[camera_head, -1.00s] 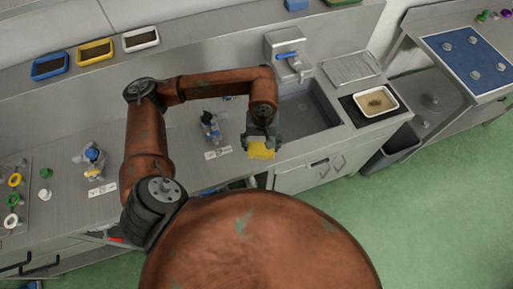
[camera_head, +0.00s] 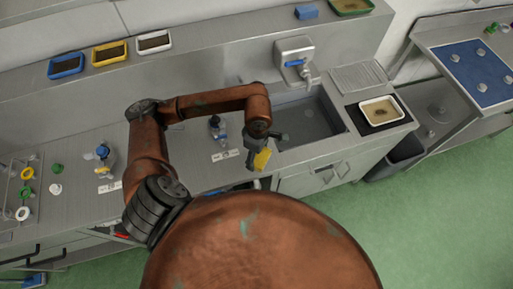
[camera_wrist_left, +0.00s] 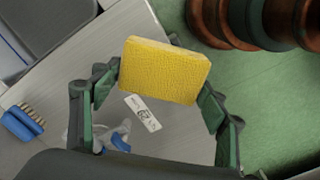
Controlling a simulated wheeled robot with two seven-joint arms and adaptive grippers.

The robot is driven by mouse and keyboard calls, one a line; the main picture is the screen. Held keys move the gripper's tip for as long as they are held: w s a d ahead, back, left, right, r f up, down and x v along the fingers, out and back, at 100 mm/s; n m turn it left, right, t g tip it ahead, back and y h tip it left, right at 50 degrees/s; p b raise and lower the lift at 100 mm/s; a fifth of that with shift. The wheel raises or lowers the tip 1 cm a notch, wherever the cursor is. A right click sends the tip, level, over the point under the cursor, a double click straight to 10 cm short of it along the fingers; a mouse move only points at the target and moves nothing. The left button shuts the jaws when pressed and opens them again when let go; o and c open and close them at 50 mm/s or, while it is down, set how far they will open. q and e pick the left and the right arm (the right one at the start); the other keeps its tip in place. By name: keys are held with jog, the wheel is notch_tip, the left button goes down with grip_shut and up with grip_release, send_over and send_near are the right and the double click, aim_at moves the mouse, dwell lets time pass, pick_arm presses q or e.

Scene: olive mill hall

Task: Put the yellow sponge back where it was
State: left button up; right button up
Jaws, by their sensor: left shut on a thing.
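The yellow sponge (camera_head: 262,159) is held in my left gripper (camera_head: 262,147), above the front edge of the counter, left of the sink (camera_head: 305,122). In the left wrist view the sponge (camera_wrist_left: 163,70) sits between the two green-padded fingers of my left gripper (camera_wrist_left: 160,84), which is shut on it. The sponge is tilted in the head view. My right gripper is not in view.
A white tray (camera_head: 381,111) lies right of the sink. A blue block (camera_head: 306,12) is on the back ledge. A blue brush (camera_wrist_left: 22,122) shows in the left wrist view.

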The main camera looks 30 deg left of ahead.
pick_arm(q)
jog(key=w+a+f, duration=0.1)
jog(key=w+f, duration=0.1)
jog(key=w+a+f+p, duration=0.1)
jog(key=w+a+f, duration=0.1)
jog(key=f, duration=0.1)
jog(key=w+a+f, duration=0.1)
jog(key=w+f, duration=0.1)
jog(key=w, duration=0.1)
jog(key=shift+a+f, duration=0.2)
jog(key=shift+a, duration=0.2)
notch_tip(320, 180, down, 3)
jog(key=shift+p, duration=0.7)
jog(key=shift+f, duration=0.1)
jog(key=shift+f, duration=0.2)
jog(key=o, duration=1.2)
jog(key=shift+r, duration=0.1)
